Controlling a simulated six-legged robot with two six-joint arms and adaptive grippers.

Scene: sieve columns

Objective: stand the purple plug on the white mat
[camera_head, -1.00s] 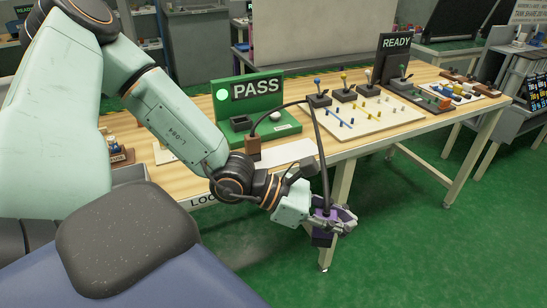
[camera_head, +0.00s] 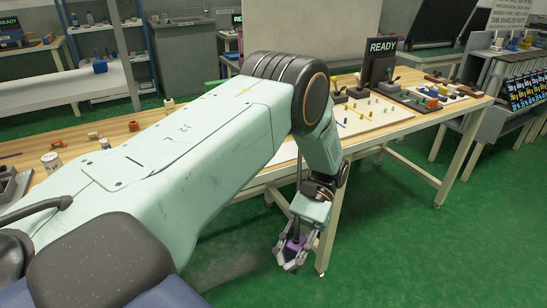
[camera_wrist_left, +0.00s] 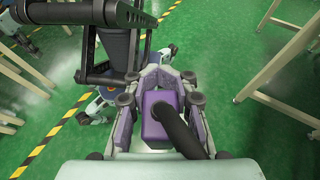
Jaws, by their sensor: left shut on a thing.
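The purple plug (camera_head: 291,246) is in my left gripper (camera_head: 288,260), low beside the table's front edge, over the green floor. In the left wrist view, the plug (camera_wrist_left: 157,112) sits between the two fingers of my left gripper (camera_wrist_left: 158,88), which is shut on it. A thick black cable (camera_wrist_left: 180,132) leads from the plug toward the camera. A pale strip that looks like the white mat (camera_head: 272,177) shows at the front of the table under my left arm. My arm hides most of it. My right gripper is not in view.
The wooden table (camera_head: 415,121) carries a cream peg board (camera_head: 365,118) and a black READY sign (camera_head: 381,60). A table leg (camera_head: 328,235) stands just right of my left gripper. The green floor (camera_head: 420,245) is clear to the right.

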